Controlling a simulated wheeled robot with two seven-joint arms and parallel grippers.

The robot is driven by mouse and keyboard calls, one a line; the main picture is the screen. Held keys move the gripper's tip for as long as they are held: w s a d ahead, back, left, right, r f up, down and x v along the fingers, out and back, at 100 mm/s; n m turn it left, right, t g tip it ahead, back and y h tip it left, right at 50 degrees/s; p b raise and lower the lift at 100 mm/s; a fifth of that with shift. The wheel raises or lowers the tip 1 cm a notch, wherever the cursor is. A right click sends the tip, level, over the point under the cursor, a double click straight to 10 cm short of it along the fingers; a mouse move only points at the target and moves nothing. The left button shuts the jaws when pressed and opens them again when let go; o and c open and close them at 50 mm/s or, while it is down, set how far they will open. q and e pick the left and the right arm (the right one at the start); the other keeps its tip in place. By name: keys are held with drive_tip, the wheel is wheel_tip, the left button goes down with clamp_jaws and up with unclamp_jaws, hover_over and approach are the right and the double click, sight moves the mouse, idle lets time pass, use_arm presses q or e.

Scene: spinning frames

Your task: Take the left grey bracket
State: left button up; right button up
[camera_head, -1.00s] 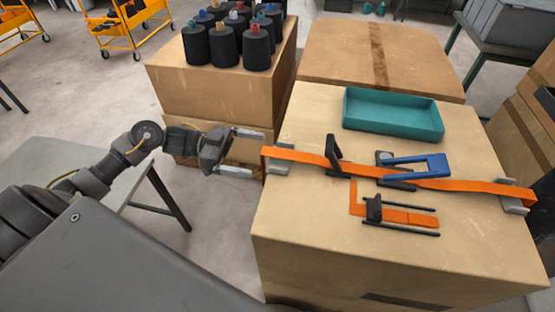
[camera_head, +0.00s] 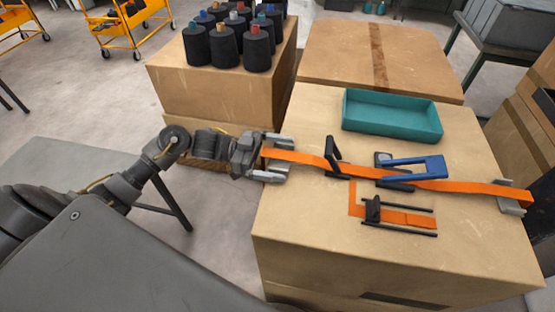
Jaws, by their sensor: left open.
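The left grey bracket (camera_head: 283,164) sits at the left edge of the cardboard box top, at the left end of an orange strap (camera_head: 310,160). My left gripper (camera_head: 284,157) is open, its two fingers on either side of the bracket and the strap's end. The fingers partly hide the bracket, and I cannot tell whether they touch it. A second grey bracket (camera_head: 511,208) is at the strap's right end. My right gripper is not in view.
On the cardboard box (camera_head: 300,225) are a teal tray (camera_head: 392,116), a black upright clip (camera_head: 331,157), a blue-handled tool (camera_head: 417,167) and a black rail frame (camera_head: 374,209). Dark thread cones (camera_head: 224,46) stand on a box behind. The box top's front is clear.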

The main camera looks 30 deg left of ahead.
sight(278, 160)
use_arm(q)
drive_tip(key=c, duration=0.9)
drive_tip(key=shift+r, duration=0.35)
wheel_tip(278, 160, up, 9)
drive_tip(key=shift+r+p, duration=0.15)
drive_tip(key=shift+p, duration=0.5)
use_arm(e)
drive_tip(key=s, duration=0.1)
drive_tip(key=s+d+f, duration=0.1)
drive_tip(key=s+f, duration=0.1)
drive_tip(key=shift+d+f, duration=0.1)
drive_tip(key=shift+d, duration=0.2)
